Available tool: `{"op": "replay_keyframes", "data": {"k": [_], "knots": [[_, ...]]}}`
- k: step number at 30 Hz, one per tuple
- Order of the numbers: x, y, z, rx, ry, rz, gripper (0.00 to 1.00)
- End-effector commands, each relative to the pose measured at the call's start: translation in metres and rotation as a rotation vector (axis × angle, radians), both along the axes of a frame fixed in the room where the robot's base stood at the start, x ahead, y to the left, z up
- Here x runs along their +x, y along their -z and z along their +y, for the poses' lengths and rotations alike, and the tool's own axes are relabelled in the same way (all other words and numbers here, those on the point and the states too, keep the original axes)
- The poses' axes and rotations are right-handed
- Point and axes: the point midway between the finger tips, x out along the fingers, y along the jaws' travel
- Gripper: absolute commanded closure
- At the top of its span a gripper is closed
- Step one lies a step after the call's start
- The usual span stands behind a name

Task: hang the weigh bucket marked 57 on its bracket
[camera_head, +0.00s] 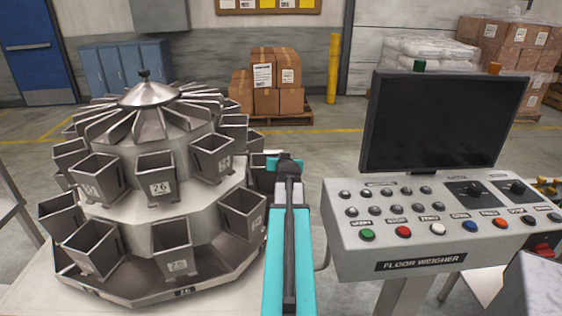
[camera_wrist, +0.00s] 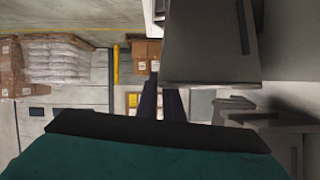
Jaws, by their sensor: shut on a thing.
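The round steel weigher (camera_head: 150,95) stands at left with two tiers of grey buckets. One front upper bucket (camera_head: 158,178) is marked 26; no 57 is readable on any bucket. My gripper (camera_head: 288,160) is at the weigher's right side, mostly hidden behind my teal arm. In the wrist view my gripper's dark fingers (camera_wrist: 162,100) are shut on a grey weigh bucket (camera_wrist: 210,55), which looms close at the upper right. Its number does not show. The bracket for 57 cannot be made out.
A floor weigher console (camera_head: 440,225) with a dark monitor (camera_head: 432,122) stands close to the right of my arm. Boxes on a pallet (camera_head: 265,85) and a yellow post (camera_head: 333,68) stand farther back. Other weigher parts (camera_wrist: 275,118) are near at right in the wrist view.

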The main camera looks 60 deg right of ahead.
Motion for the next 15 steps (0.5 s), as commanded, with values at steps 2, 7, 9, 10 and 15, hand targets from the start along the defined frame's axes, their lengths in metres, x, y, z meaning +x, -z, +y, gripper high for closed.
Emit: {"op": "replay_keyframes", "data": {"k": [2, 7, 9, 10, 15], "knots": [[0.0001, -0.0002, -0.0003, -0.001, 0.001, -0.003, 1.00], [0.0001, 0.0021, -0.0004, -0.001, 0.001, -0.003, 1.00], [0.0001, 0.0029, -0.0004, -0.001, 0.001, -0.003, 1.00], [0.0001, 0.0033, -0.0003, -0.001, 0.001, -0.003, 1.00], [0.0000, 0.0054, -0.0003, -0.001, 0.001, -0.003, 1.00]]}}
